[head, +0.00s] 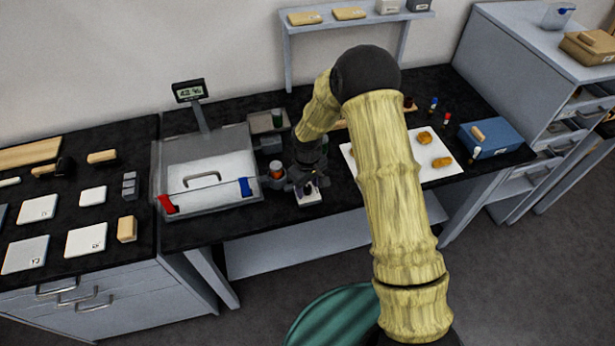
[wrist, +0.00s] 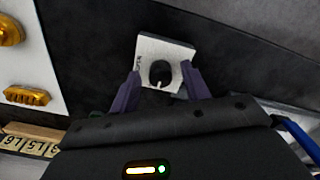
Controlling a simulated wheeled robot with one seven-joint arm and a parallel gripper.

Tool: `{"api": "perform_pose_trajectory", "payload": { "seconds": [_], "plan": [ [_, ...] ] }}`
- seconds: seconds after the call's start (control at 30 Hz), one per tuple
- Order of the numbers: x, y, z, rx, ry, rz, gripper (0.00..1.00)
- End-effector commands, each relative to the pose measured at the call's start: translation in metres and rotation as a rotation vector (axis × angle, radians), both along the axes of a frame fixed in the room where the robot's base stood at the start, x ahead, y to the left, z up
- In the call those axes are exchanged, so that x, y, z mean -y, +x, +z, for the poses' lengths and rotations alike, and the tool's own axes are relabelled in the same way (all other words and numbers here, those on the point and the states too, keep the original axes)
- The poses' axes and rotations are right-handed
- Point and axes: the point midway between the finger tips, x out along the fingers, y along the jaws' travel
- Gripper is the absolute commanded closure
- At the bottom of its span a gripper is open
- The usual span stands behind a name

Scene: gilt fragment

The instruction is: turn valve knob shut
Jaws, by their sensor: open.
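The valve knob (wrist: 160,73) is a small black oval on a pale square plate (wrist: 172,49) in the wrist view. Its long axis runs roughly up and down there, and small dark marks show on the plate's left side. In the head view the plate (head: 309,196) lies near the front edge of the black bench, and my arm's end partly covers it. My gripper (wrist: 161,70) is open, with one purple finger on each side of the knob. I cannot tell whether the fingers touch the knob. My gripper also shows in the head view (head: 305,184).
A grey lidded case (head: 205,165) with red and blue clips stands close left. A white sheet (head: 441,174) with amber pieces and a blue box (head: 490,138) lie to the right. A shelf (head: 345,23) hangs behind.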

Motion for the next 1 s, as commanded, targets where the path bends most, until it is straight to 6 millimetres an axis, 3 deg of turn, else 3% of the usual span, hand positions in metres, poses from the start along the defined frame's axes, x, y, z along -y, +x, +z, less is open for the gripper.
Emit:
{"api": "perform_pose_trajectory", "payload": {
  "seconds": [0.27, 0.8, 1.0],
  "plan": [
    [0.0, 0.001, 0.028, 0.004, 0.001, -0.001, 0.53],
    [-0.001, 0.001, 0.134, 0.006, 0.001, -0.001, 0.53],
    [-0.001, 0.0, 0.165, 0.003, 0.001, -0.001, 0.53]
  ]
}}
